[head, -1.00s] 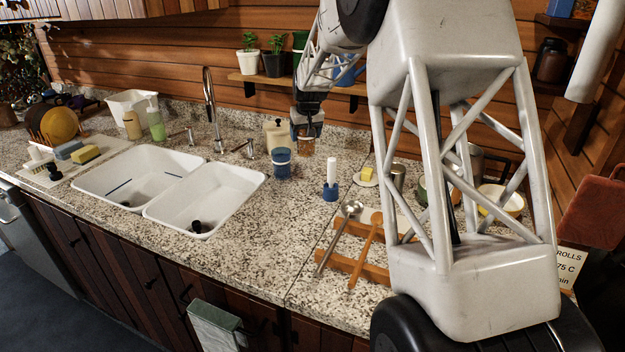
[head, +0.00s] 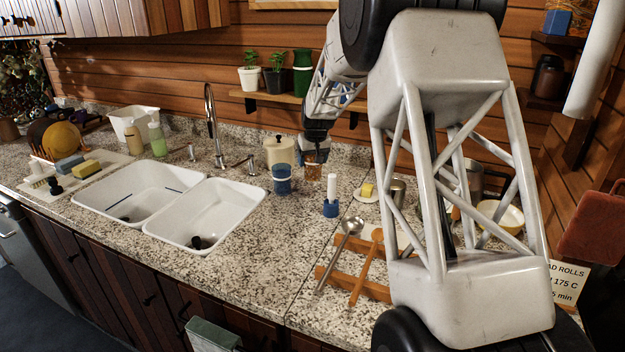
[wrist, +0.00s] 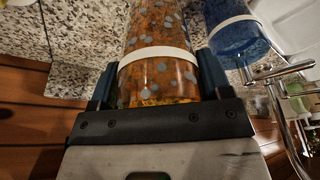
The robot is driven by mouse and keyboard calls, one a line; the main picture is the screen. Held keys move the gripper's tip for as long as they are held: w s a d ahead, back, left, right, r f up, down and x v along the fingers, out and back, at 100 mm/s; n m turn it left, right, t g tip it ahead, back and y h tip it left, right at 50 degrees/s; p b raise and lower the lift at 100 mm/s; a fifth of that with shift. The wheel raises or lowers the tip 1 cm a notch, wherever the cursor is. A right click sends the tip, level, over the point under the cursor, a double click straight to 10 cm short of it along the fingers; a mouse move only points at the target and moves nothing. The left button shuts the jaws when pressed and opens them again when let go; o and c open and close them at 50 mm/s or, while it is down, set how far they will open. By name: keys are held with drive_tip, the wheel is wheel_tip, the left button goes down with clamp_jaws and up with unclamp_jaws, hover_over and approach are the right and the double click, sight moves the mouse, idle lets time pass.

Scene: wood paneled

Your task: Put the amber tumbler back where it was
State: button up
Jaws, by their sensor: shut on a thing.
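The amber tumbler (wrist: 158,75) fills the middle of the wrist view, a clear amber glass with grey dots and a pale band. My gripper (wrist: 158,85) is shut on it, one dark finger on each side. In the head view the tumbler (head: 312,171) shows below my gripper (head: 315,158), at the back of the counter just right of a blue tumbler (head: 282,180). It looks upright. I cannot tell whether its base touches the counter.
The blue tumbler stands close beside it, and also shows in the wrist view (wrist: 232,30). A cream canister (head: 279,152) is behind. A white candle in a blue holder (head: 331,206) stands in front right. The double sink (head: 205,215) and faucet (head: 212,125) are left.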

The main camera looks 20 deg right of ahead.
sight(312, 176)
drive_tip(key=shift+f, duration=0.8)
drive_tip(key=shift+f, duration=2.5)
drive_tip(key=shift+f, duration=0.15)
drive_tip(key=o, duration=1.8)
drive_tip(key=v, duration=1.2)
